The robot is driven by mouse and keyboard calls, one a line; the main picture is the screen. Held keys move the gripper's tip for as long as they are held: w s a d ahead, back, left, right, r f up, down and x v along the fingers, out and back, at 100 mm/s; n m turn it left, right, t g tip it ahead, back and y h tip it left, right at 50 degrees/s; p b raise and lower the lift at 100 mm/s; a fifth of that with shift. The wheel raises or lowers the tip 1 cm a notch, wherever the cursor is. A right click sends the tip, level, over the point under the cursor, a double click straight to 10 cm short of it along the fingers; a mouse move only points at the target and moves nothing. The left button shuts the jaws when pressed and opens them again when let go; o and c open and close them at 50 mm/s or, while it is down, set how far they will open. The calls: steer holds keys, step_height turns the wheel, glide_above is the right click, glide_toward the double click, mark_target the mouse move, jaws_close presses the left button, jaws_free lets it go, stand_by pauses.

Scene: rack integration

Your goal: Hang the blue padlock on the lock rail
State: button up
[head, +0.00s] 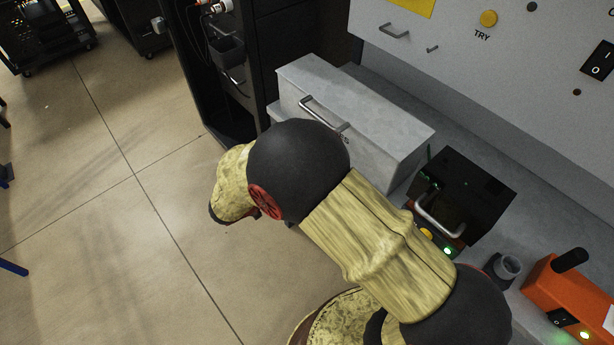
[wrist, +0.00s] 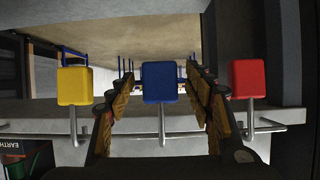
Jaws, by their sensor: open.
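In the wrist view the blue padlock (wrist: 160,82) is in the middle of the picture, between the two fingers of my gripper (wrist: 160,88). The fingers are apart, with a visible gap on each side of the blue body. A grey metal rod (wrist: 161,124) runs down in the picture from the blue body. A yellow block (wrist: 75,86) is to its left and a red block (wrist: 248,78) to its right, each with a similar rod. Which rods are shackles or rail hooks I cannot tell. In the head view my arm hides the gripper and the padlock.
In the head view a grey drawer box (head: 385,115) stands on the bench beside my arm. A black device with a handle (head: 480,185), a small grey cup (head: 507,266) and an orange device (head: 560,295) are to the right. Open floor (head: 90,240) lies left.

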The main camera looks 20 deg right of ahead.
steer(key=shift+a, duration=0.1)
steer(key=v, duration=1.2)
steer(key=shift+f, duration=0.1)
steer(key=s+f+n+g+y, duration=0.2)
steer(key=s+f+n, duration=0.3)
steer(key=n, duration=0.6)
steer(key=s+r+n+g+y+p, duration=0.1)
steer(key=s+r+n+g+y, duration=0.25)
steer(key=s+r+n, duration=0.2)
steer(key=s+d+r+m+t+y+p, duration=0.1)
steer(key=s+d+r+t+y+p, duration=0.1)
steer(key=r, duration=0.6)
steer(key=s+d+r+m+t+y+p, duration=0.1)
steer(key=s+d+r+t+y+p, duration=0.1)
steer(key=d+r, duration=0.3)
steer(key=s+d+r+m+t+y+p, duration=0.1)
steer(key=d+r, duration=0.3)
steer(key=r, duration=0.8)
steer(key=shift+s+r+t+y+p, duration=0.35)
steer(key=shift+s+t+y+p, duration=0.25)
steer(key=shift+s, duration=0.25)
